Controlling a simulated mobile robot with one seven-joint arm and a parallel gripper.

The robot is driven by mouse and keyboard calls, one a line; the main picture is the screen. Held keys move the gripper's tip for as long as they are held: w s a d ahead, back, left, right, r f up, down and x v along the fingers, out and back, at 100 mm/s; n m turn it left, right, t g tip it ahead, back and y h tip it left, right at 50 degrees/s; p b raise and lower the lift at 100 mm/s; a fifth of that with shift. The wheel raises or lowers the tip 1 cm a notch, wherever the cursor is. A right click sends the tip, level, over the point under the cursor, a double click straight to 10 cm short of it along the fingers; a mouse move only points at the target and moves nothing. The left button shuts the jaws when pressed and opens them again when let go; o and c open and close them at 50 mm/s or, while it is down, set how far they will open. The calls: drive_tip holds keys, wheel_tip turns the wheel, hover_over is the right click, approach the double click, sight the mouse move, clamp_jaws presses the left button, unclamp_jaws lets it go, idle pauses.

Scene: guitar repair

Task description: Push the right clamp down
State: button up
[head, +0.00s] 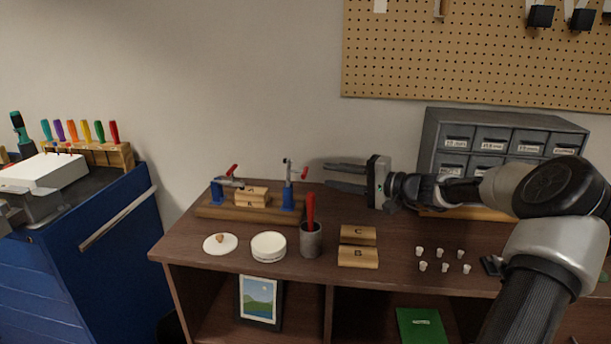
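The right clamp (288,197) has a blue base and stands at the right end of a wooden board (247,213). Its metal arm points up, with a red tip near the top. The left clamp (217,192) has its arm lying low, with a red handle angled up. A wooden block marked E (252,196) sits between the clamps. My gripper (327,175) is to the right of the right clamp, at about the height of its raised arm. Its two fingers point left, spread apart and empty. A gap shows between the fingertips and the clamp.
A grey cup (311,243) with a red-handled tool stands in front of the right clamp. A white dish (220,243), a round white tin (268,246), blocks C (358,234) and B (358,257), and several small white pieces lie nearby. A grey drawer cabinet (433,127) stands behind my arm.

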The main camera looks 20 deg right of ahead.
sight(306, 169)
drive_tip(key=b+x, duration=0.1)
drive_tip(key=x, duration=0.8)
drive_tip(key=shift+w+a, duration=0.1)
clamp_jaws()
